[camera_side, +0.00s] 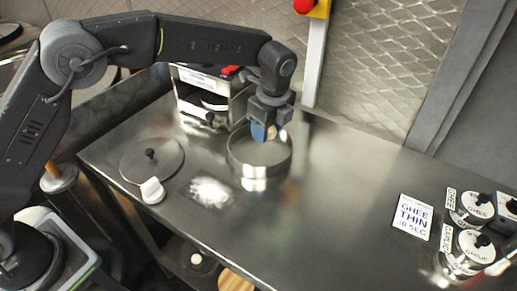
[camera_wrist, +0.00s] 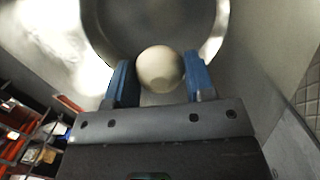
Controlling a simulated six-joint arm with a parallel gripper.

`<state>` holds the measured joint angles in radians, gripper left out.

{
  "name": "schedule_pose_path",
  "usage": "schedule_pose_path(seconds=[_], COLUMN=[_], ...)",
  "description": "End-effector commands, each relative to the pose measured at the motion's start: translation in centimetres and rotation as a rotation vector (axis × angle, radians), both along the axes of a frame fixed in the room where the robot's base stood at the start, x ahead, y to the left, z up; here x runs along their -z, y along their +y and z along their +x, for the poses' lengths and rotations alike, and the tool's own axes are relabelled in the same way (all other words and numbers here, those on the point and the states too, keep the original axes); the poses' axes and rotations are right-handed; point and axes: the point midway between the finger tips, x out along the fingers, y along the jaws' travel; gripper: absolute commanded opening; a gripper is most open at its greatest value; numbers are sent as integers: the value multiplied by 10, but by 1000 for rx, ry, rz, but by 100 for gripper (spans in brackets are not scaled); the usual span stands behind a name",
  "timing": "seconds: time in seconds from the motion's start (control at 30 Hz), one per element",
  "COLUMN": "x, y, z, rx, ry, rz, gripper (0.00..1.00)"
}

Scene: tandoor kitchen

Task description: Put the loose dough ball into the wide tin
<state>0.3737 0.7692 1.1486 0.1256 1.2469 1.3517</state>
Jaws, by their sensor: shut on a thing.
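The pale dough ball (camera_wrist: 160,68) is held between the two blue fingers of my gripper (camera_wrist: 162,80) in the wrist view. In the side view, my gripper (camera_side: 268,133) is shut on it, and a small part of the ball (camera_side: 273,131) shows beside the blue finger. The wide tin (camera_side: 259,170) is a round, low metal pan on the steel table. The gripper and ball are over its far part. The tin's rim (camera_wrist: 222,30) curves around beyond the ball in the wrist view. I cannot tell whether the ball touches the tin.
A round lid (camera_side: 140,163) with a black knob, a white scoop (camera_side: 152,190) and a flour patch (camera_side: 209,191) lie left of the tin. A metal box (camera_side: 190,100) stands behind. Labelled canisters (camera_side: 468,248) and a sign (camera_side: 413,217) are at right. The table's middle is clear.

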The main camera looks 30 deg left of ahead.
Motion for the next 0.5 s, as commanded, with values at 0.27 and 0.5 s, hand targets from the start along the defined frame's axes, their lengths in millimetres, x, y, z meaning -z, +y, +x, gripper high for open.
schedule_pose_path(seconds=[0.27, 0.5], x=[22, 24], y=[0, 0], z=[0, 0], rx=[-1, -1], ry=[1, 0], rz=[1, 0], gripper=[42, 42])
